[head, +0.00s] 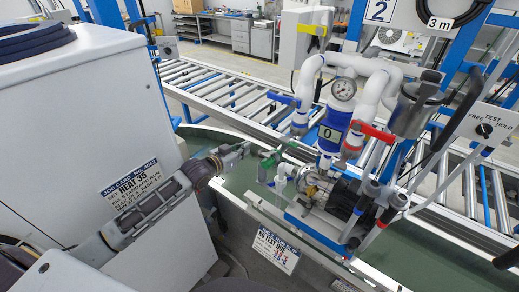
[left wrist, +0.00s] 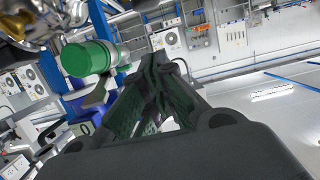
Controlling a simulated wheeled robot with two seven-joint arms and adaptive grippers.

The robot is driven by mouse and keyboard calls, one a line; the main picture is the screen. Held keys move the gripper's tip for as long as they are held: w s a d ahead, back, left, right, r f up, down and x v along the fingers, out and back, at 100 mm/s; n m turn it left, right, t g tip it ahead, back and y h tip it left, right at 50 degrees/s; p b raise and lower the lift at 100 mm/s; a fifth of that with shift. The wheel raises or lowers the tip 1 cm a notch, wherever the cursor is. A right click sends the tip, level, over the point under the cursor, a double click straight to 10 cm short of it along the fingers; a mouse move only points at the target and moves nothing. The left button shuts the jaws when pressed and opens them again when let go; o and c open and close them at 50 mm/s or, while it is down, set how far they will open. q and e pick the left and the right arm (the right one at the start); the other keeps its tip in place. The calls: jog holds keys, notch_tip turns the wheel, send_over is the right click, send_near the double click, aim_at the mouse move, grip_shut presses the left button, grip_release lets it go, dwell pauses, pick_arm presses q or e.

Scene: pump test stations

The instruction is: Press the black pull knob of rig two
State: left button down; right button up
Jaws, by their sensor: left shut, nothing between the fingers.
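A round black knob (head: 484,130) sits on a light panel (head: 500,122) marked TEST, FREE and HOLD, at the right of the head view. A sign with the number 2 (head: 380,10) hangs at the top; I cannot tell for sure which knob belongs to it. My left gripper (head: 243,150) is shut and empty, beside a green-handled part (head: 270,158) of the pump rig, far left of the knob. In the left wrist view its fingertips (left wrist: 168,62) come together, with a green cylinder (left wrist: 88,58) to their left.
The pump (head: 325,190) with white pipes (head: 375,80), a gauge (head: 343,89) and a red lever (head: 376,132) stands between my left gripper and the panel. A large white cabinet (head: 70,110) fills the left. A roller conveyor (head: 215,85) runs behind.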

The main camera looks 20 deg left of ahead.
pick_arm(q)
jog(key=shift+w+d, duration=0.1)
jog(key=shift+w, duration=0.05)
pick_arm(e)
jog(key=shift+d, duration=0.2)
pick_arm(q)
jog(key=shift+b+x, duration=2.3)
jog(key=shift+x, duration=2.5)
jog(key=shift+f+b, duration=1.9)
jog(key=shift+f, duration=0.1)
pick_arm(e)
notch_tip(320, 180, down, 8)
jog(key=shift+f, duration=0.15)
jog(key=shift+d, duration=0.1)
